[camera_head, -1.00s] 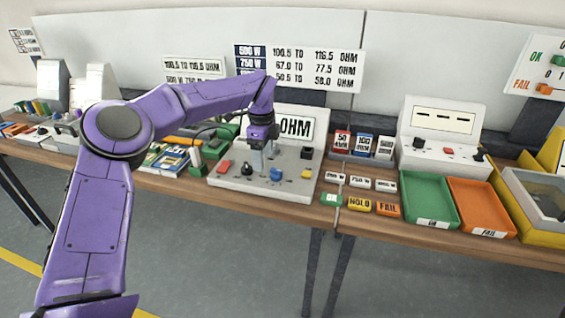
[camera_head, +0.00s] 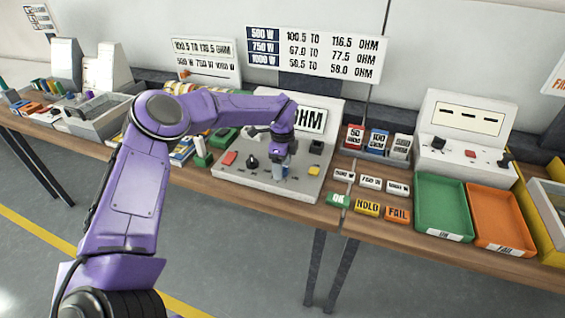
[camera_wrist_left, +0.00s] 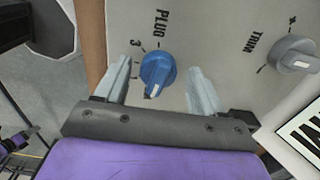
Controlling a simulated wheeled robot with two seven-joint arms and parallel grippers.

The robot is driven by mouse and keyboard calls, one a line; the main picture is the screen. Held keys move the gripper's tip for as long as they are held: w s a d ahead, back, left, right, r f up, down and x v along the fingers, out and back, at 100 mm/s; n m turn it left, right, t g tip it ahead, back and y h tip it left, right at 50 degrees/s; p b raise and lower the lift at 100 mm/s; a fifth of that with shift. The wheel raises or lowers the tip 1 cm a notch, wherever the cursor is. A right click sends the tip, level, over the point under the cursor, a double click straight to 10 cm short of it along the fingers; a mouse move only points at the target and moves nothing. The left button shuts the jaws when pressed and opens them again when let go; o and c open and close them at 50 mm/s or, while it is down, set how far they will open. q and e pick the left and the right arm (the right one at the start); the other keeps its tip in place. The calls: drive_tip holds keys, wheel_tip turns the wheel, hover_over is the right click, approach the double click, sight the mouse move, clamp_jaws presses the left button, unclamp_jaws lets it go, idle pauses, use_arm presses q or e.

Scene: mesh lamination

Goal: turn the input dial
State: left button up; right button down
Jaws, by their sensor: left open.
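The blue dial (camera_wrist_left: 157,70) is on the pale panel of the OHM unit (camera_head: 240,176), beside printed marks "PLUG" and "3". Its white pointer mark faces down in the left wrist view. My left gripper (camera_wrist_left: 160,78) is open, with one finger on each side of the blue dial; I cannot tell whether either touches it. In the head view my left gripper (camera_head: 280,170) is low over the unit and mostly hides the dial. A grey dial marked "TRIM" (camera_wrist_left: 291,55) lies to the right in the wrist view. My right gripper is not in view.
The unit also carries a black knob (camera_head: 252,161), a red button (camera_head: 229,158) and a yellow button (camera_head: 314,170). Its upright OHM display (camera_head: 312,120) stands behind my gripper. A green tray (camera_head: 444,205) and an orange tray (camera_head: 497,215) are to the right.

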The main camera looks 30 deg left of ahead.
use_arm(q)
drive_tip(key=shift+s, duration=0.1)
drive_tip(key=shift+f, duration=0.1)
drive_tip(key=c, duration=1.1)
drive_tip(key=shift+o, duration=0.2)
